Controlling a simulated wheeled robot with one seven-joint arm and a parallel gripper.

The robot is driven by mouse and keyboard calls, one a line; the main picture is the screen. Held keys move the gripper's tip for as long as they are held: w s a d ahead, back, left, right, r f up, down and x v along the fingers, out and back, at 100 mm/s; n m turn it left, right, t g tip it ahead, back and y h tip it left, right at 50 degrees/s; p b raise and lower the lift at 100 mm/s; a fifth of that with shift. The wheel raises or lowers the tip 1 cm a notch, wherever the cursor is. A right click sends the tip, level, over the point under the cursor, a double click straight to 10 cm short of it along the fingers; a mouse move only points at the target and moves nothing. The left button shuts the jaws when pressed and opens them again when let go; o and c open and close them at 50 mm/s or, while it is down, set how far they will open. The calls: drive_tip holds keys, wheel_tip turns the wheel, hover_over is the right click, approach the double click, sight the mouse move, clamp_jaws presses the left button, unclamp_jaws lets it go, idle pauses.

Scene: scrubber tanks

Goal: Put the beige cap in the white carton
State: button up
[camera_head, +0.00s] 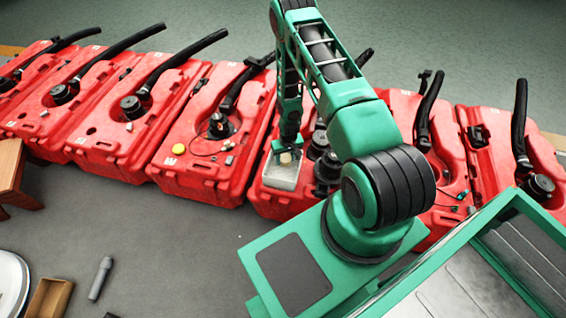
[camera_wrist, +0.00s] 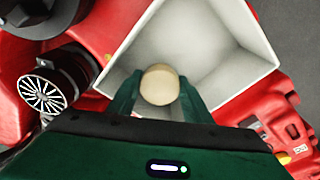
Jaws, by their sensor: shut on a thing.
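The beige cap (camera_wrist: 160,84) is between the two fingers of my gripper (camera_wrist: 158,98) in the wrist view, and the fingers are shut on it. The white carton (camera_wrist: 225,35) is an open box directly below the cap in that view. I cannot tell how far the cap is above the carton's floor. In the head view the carton (camera_head: 280,181) sits on a red tank, and my gripper (camera_head: 284,152) is over its back part. The cap (camera_head: 286,157) shows there as a small pale spot.
Red scrubber tanks (camera_head: 115,150) with black hoses stand in a row. Black round fittings (camera_head: 328,167) stand right of the carton. A yellow cap (camera_head: 178,149) lies on the tank to the left. A grey bottle-like item (camera_head: 101,278) lies on the open floor in front.

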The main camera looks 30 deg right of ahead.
drive_tip(key=shift+f, duration=0.9)
drive_tip(key=o, duration=1)
